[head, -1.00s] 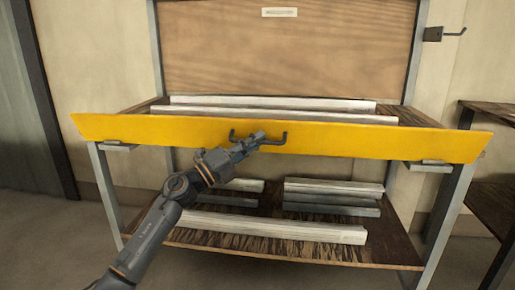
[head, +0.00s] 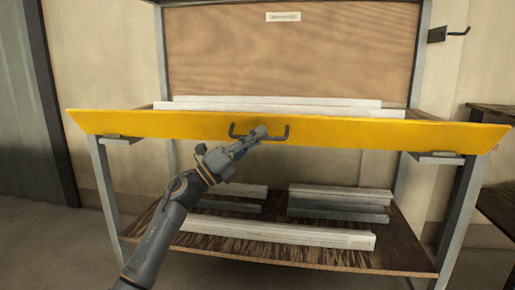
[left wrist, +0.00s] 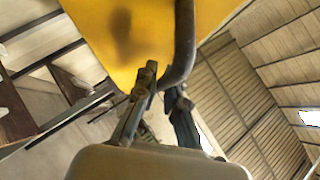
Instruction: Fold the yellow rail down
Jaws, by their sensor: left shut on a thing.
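The yellow rail (head: 370,132) stands across the front edge of the bench, its broad face towards me. A dark U-shaped handle (head: 285,134) sits at its middle. My left gripper (head: 258,134) is shut on the handle and hides part of its bar. In the left wrist view, the two fingers (left wrist: 162,84) are at the dark handle bar (left wrist: 185,42), close to the yellow rail (left wrist: 105,30). My right gripper is not in view.
Pale profiles (head: 280,101) lie on the bench top behind the rail. Several light and dark profiles lie on the lower shelf (head: 400,245). A wooden board (head: 290,50) rises behind the bench. A wall hook (head: 445,34) and another dark table (head: 492,165) are at the right.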

